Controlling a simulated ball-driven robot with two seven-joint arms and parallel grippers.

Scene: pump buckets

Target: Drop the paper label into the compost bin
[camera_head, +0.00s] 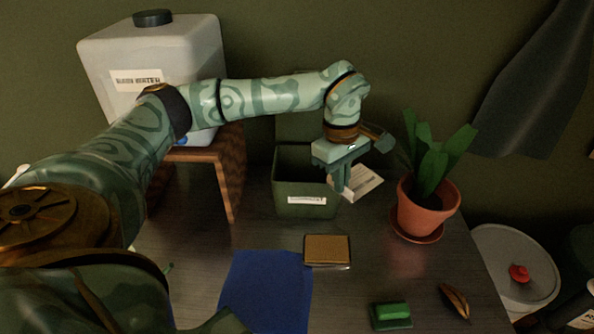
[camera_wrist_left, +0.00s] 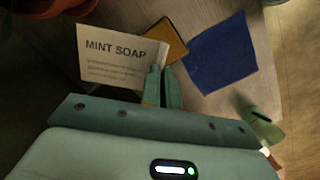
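The paper label (camera_head: 364,181) is a small white sheet. In the left wrist view the label (camera_wrist_left: 112,60) reads MINT SOAP. My left gripper (camera_head: 346,190) points down with its fingers close together on one edge of the label; they also show in the wrist view (camera_wrist_left: 163,82). The label sticks out from the fingers to the right in the head view. A dark green open bin (camera_head: 290,209) with a white front tag stands just left of the fingers; its tag is too small to read, but it is likely the compost bin. My right gripper is not seen.
A potted plant (camera_head: 424,215) stands right of the label. A white jug (camera_head: 200,60) sits on a wooden stand (camera_head: 228,180) at left.

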